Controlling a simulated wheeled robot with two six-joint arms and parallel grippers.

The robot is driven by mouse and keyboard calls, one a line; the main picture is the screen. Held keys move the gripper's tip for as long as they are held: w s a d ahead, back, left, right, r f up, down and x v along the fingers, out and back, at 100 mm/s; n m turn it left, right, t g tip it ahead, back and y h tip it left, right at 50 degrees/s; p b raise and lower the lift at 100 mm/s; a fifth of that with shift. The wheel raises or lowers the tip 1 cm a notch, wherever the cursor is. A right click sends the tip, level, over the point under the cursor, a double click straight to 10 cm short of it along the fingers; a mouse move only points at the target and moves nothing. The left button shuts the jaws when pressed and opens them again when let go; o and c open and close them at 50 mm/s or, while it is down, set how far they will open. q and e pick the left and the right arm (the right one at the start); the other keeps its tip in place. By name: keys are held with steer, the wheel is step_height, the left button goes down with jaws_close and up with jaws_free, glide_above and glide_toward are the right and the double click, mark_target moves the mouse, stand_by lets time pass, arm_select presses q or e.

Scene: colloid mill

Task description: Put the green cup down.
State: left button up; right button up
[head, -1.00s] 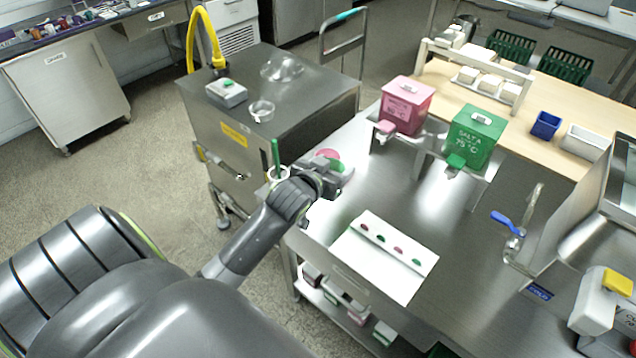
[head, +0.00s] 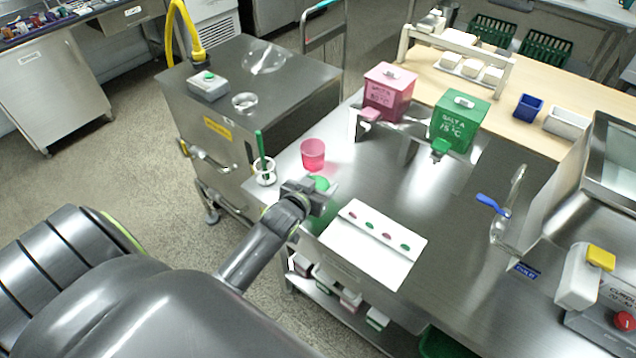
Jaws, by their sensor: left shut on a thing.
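My left gripper (head: 322,194) is shut on the green cup (head: 319,183), over the left front part of the steel table. Only the cup's green top shows above the fingers; the rest is hidden by the gripper. I cannot tell whether the cup's base touches the table. A pink cup (head: 312,155) stands upright just behind it, apart from the gripper. My right gripper is not in view.
A white holder with a green stick (head: 262,158) stands left of the gripper, near the table edge. A white board with coloured spots (head: 372,250) lies to the right. Pink (head: 388,95) and green (head: 459,127) boxes stand behind. Bare steel (head: 440,215) lies right of the board.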

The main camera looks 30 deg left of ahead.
arm_select(q)
steer(key=o, duration=1.1)
steer(key=shift+f, duration=0.15)
steer(key=shift+r, duration=0.25)
steer(key=shift+s, duration=0.3)
steer(key=v, duration=1.1)
steer(key=shift+s+r+b, duration=0.1)
steer(key=shift+s+b, duration=0.1)
steer(key=shift+b, duration=0.2)
